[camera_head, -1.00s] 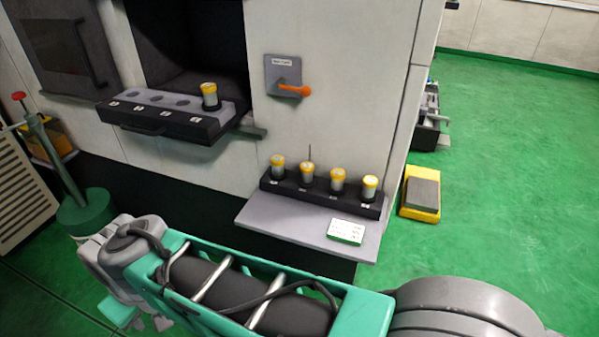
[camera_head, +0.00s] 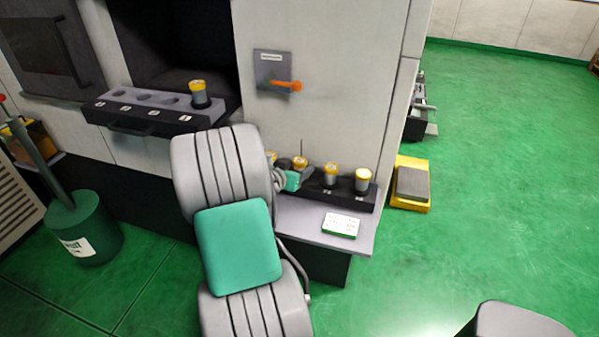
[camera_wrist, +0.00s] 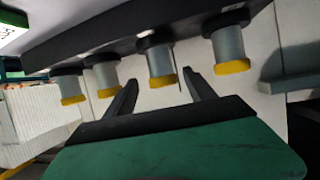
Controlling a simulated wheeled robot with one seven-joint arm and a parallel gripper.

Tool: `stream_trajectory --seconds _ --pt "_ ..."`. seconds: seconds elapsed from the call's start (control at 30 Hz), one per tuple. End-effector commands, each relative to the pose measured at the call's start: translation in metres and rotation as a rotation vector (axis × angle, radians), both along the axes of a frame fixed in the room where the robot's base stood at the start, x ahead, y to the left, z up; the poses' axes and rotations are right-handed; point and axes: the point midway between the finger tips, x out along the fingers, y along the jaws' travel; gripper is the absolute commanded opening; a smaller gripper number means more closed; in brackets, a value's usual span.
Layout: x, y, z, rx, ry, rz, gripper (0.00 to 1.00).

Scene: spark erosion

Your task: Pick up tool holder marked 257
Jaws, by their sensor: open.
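Several silver tool holders with yellow ends stand upright in a black rack (camera_head: 347,191) on a grey shelf. No number on them is readable, so I cannot tell which is 257. My gripper (camera_wrist: 163,88) is open and empty. In the wrist view, which is upside down, the second holder from the right (camera_wrist: 161,65) appears between its fingers; I cannot tell whether they touch. In the head view this seems to be the second from the left (camera_head: 299,163), with a thin rod by it. The leftmost holder (camera_head: 271,156) is partly hidden by my arm.
Another yellow-topped holder (camera_head: 199,94) stands at the right end of a slotted tray (camera_head: 150,122) in the machine opening. A white card (camera_head: 341,224) lies on the shelf (camera_head: 300,226). An orange-handled switch (camera_head: 276,76) is above. Green floor to the right is mostly clear.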

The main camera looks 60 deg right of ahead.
Motion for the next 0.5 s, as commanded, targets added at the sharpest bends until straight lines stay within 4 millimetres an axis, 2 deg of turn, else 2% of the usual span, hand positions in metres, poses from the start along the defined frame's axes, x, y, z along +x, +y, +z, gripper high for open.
stream_trajectory --seconds 0.2,0.43,0.5 --pt "0.003 -0.029 -0.014 0.003 0.0 -0.001 0.64" --pt "0.003 -0.031 -0.016 0.003 0.001 0.001 0.64" --pt "0.003 -0.031 -0.016 0.003 0.001 0.001 0.58"
